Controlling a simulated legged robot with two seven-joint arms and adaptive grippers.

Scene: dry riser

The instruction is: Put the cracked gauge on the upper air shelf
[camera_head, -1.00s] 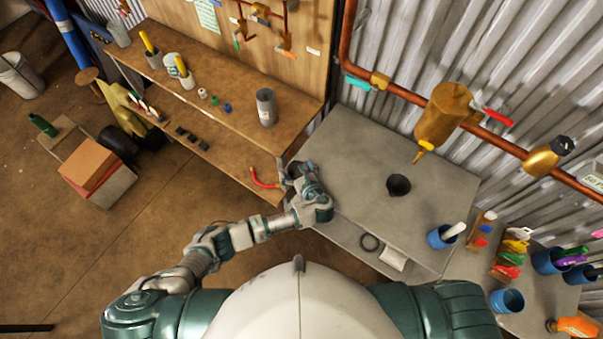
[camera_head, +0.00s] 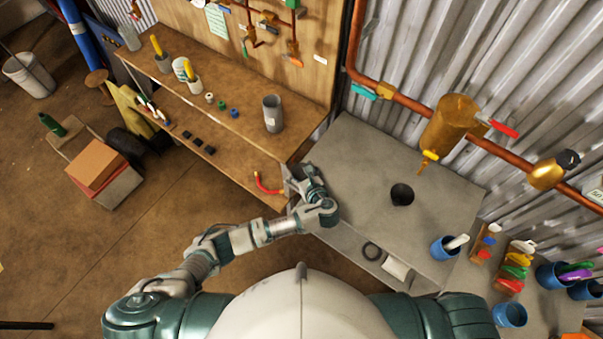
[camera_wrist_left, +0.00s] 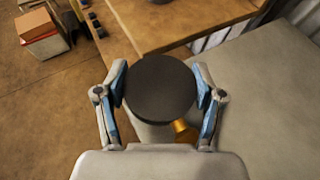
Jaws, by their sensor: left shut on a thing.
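My left gripper (camera_head: 293,180) is by the left edge of the grey metal bench. In the left wrist view its two fingers (camera_wrist_left: 160,88) are shut on a round, dark-faced thing with a brass stem (camera_wrist_left: 185,130), which I take for the gauge (camera_wrist_left: 160,85). No crack can be made out. In the head view the gripper mostly hides it. The grey bench has an upper surface (camera_head: 350,165) and a lower shelf (camera_head: 345,240). I cannot tell from any label which one is the upper air shelf. My right gripper is out of view.
A dark cup (camera_head: 402,194) stands on the grey top, under a brass vessel (camera_head: 450,125) on a copper pipe. A wooden bench (camera_head: 225,140) is at left, with a grey cylinder (camera_head: 272,113) and a red curved piece (camera_head: 267,185). The grey top's left half is clear.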

